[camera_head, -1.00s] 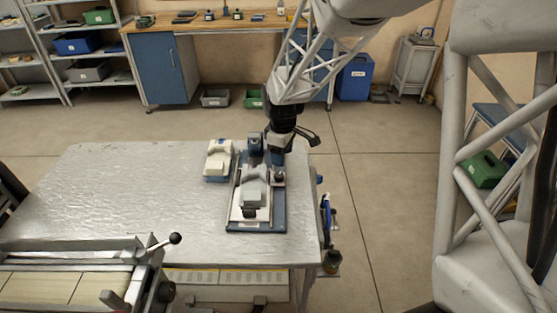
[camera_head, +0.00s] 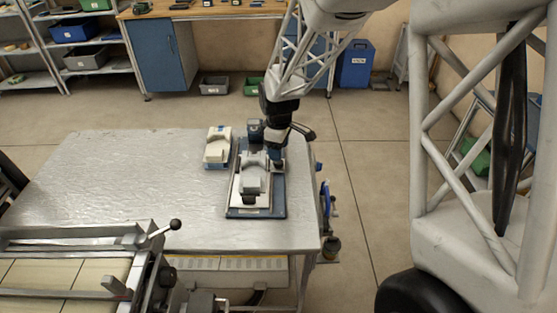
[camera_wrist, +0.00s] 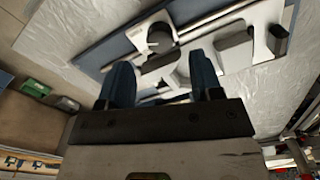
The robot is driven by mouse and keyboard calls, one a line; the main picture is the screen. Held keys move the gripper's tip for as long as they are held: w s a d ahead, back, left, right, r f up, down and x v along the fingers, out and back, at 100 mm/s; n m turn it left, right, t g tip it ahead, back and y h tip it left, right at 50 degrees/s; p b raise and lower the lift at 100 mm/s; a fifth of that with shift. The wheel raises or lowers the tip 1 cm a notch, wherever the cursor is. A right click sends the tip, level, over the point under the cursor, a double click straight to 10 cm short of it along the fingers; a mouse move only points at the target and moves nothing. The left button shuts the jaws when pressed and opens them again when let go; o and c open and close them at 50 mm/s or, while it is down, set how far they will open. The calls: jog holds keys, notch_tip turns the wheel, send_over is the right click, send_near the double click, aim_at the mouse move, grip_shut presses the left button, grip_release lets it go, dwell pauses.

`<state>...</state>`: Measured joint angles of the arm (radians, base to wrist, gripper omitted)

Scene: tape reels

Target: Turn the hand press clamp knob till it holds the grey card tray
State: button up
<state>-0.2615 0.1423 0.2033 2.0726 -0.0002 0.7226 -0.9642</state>
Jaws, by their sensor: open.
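The hand press (camera_head: 234,212) stands on the metal table, with a dark blue base and a pale plate on it. A grey piece (camera_head: 252,182), perhaps the card tray, lies on the plate; I cannot tell whether it is clamped. In the wrist view a round dark grey knob (camera_wrist: 159,38) sits on a pale mount at the plate's edge. My gripper (camera_wrist: 161,78) is open, its two blue fingers pointing toward the knob but apart from it in the picture. In the head view my gripper (camera_head: 277,158) is at the press's right rear, where it hides the knob.
A white and blue device (camera_head: 218,148) stands just left of the press. A machine with a black-knobbed lever (camera_head: 174,225) is at the front left. The table's left part (camera_head: 120,180) is clear. The press is near the table's right edge.

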aim_at(279, 164)
jog(key=shift+f, duration=2.55)
jog(key=c, duration=0.9)
